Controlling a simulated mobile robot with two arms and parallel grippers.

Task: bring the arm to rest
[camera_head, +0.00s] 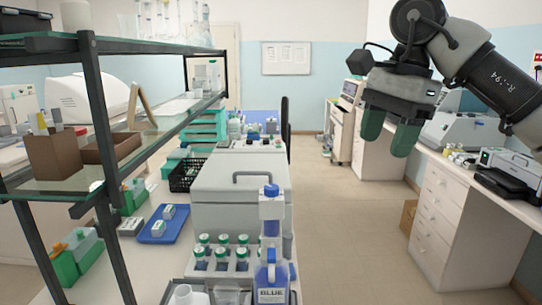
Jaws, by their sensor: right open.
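My right arm (505,85) comes in from the right edge at the top right, raised well above the floor. My right gripper (390,136) hangs from it with two green fingertips pointing down, slightly apart, with nothing between them. It is over the open aisle, left of the right-hand bench and clear of it. My left gripper is out of view.
A blue-topped bottle marked BLUE (271,262) stands at the front of the left bench beside a rack of several green-capped vials (222,262). A grey box with a handle (240,195) stands behind. A black shelf frame (95,110) rises at left. A printer (508,175) sits on the right bench (440,225).

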